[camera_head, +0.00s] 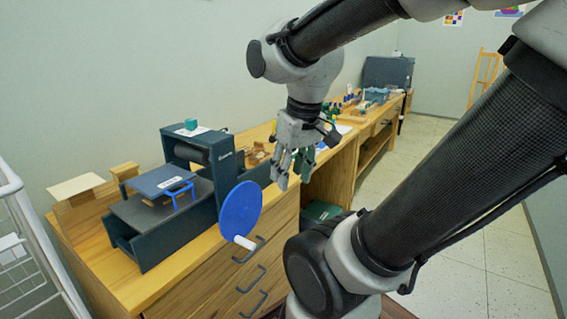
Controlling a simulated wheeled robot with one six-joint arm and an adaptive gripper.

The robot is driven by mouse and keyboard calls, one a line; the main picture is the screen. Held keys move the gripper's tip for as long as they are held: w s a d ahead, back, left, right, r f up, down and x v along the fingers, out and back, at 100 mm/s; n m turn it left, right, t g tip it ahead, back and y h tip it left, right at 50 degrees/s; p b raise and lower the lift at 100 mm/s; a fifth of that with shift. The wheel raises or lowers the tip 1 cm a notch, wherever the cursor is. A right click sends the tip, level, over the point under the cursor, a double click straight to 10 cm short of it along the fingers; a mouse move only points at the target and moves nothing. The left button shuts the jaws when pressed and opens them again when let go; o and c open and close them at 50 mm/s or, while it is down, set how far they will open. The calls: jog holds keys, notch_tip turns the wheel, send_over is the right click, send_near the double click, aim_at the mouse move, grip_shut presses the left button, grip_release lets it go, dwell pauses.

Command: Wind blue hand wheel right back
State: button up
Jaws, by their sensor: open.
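The blue hand wheel (240,210) is a disc on the right side of a dark press (158,225) that stands on the wooden cabinet. A white handle (245,243) sticks out near the wheel's lower edge. My gripper (291,172) is open and empty, with its fingers pointing down. It appears to the right of and above the wheel, apart from it in the picture. How the wheel joins the press is hidden behind the disc.
A blue-grey board (160,179) lies on the press bed, and a small teal block (191,124) sits on top of the press. Drawer handles (251,280) stick out below the wheel. A white wire rack (22,230) stands at left. Open floor (440,150) lies at right.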

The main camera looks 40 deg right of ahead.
jog(key=r, duration=0.1)
jog(key=a+r+t, duration=0.1)
jog(key=shift+s+a+r+n+t, duration=0.25)
jog(key=shift+r+n+t, duration=0.15)
